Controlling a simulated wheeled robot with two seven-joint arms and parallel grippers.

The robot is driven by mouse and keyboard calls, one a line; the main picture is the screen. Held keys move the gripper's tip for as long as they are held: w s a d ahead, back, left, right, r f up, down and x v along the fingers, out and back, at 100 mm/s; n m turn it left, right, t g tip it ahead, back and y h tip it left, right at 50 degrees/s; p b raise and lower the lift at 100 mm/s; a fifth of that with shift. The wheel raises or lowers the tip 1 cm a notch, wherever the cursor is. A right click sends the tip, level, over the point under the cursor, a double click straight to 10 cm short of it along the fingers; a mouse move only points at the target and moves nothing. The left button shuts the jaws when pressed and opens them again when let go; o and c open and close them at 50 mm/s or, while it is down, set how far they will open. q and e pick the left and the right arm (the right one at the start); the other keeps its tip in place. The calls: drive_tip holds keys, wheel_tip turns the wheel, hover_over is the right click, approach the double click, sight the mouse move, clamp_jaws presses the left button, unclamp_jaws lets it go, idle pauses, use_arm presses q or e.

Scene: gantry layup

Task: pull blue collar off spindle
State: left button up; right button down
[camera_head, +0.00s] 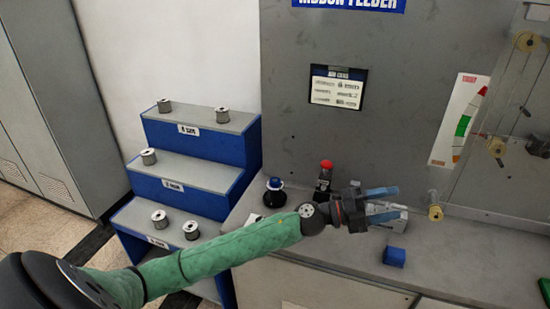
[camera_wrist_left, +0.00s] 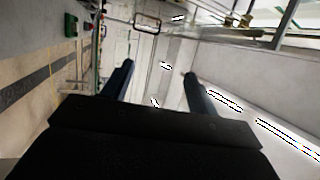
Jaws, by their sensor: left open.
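My left gripper (camera_head: 384,204) is open above the bench, its two bluish fingers pointing right and nothing held between them. In the left wrist view the open fingers (camera_wrist_left: 157,80) have only far background between them. A brass-coloured spindle end (camera_head: 436,212) sticks out of the panel just right of the fingertips, apart from them. I cannot make out a blue collar on it. A small blue block (camera_head: 393,257) lies on the bench below the gripper. A blue ring-like part (camera_head: 274,183) sits on a dark round stand left of the gripper. My right gripper is out of view.
A red-topped dark bottle-like object (camera_head: 325,178) stands behind my left forearm. A grey box (camera_head: 388,214) is partly hidden behind the fingers. Blue steps (camera_head: 190,172) with several spools stand at left. The bench front (camera_head: 340,260) is mostly clear.

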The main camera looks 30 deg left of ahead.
use_arm(q)
wheel_tip(320, 180, down, 4)
drive_tip(key=w+a+r+m+g+y, duration=0.1)
drive_tip(key=a+m+g+y, duration=0.15)
drive_tip(key=m+g, duration=0.5)
drive_tip(key=g+y, duration=0.3)
drive_tip(key=y, duration=1.3)
hover_over(275, 181)
drive_tip(key=shift+f, duration=0.45)
drive_tip(key=shift+a+f+p, duration=0.1)
drive_tip(key=shift+f+p, duration=0.4)
drive_tip(key=shift+f, duration=0.2)
wheel_tip(275, 181, down, 4)
drive_tip(key=shift+f+p, duration=0.15)
drive_tip(key=shift+p, duration=0.7)
drive_tip(key=shift+f, duration=0.8)
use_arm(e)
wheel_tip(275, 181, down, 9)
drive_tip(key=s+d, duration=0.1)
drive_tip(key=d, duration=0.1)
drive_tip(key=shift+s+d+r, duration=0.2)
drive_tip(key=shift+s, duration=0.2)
